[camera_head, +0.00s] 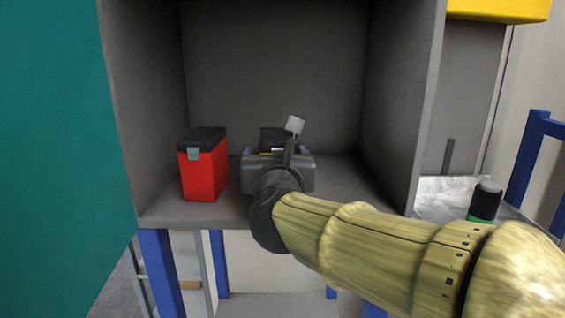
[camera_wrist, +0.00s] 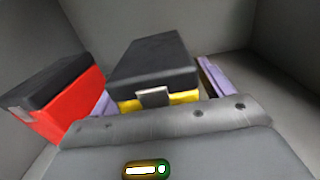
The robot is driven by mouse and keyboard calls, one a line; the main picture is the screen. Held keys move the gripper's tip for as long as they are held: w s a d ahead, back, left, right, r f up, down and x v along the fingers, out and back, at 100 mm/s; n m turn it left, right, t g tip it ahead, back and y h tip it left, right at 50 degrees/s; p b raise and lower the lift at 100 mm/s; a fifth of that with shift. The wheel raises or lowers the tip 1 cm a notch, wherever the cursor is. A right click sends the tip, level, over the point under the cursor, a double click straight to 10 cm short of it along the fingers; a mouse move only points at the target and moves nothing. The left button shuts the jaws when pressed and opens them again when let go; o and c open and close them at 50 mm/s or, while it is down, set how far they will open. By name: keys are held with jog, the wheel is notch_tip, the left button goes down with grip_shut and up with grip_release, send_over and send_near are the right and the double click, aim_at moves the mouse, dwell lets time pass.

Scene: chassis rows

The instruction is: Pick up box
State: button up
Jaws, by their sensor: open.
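A yellow box with a black lid (camera_wrist: 152,62) and a grey latch stands in the grey compartment. In the head view its black top (camera_head: 271,134) shows just beyond my gripper (camera_head: 277,153), which hides most of it. In the wrist view my two purple fingers (camera_wrist: 157,88) lie one on each side of the yellow box, open, with a visible gap on the right. Whether the left finger touches it I cannot tell. A red box with a black lid (camera_head: 204,172) stands upright to the left; it also shows in the wrist view (camera_wrist: 72,106), close to my left finger.
The grey compartment (camera_head: 275,60) has side walls, a back wall and a floor, with free floor to the right of my gripper. A green panel (camera_head: 55,130) stands at left. A dark bottle-like object (camera_head: 485,203) stands outside at right.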

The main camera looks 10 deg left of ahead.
jog(key=shift+w, duration=0.2)
jog(key=c, duration=1.3)
jog(key=shift+c, duration=0.2)
notch_tip(320, 180, up, 10)
jog(key=shift+r+p, duration=0.1)
jog(key=shift+p, duration=0.55)
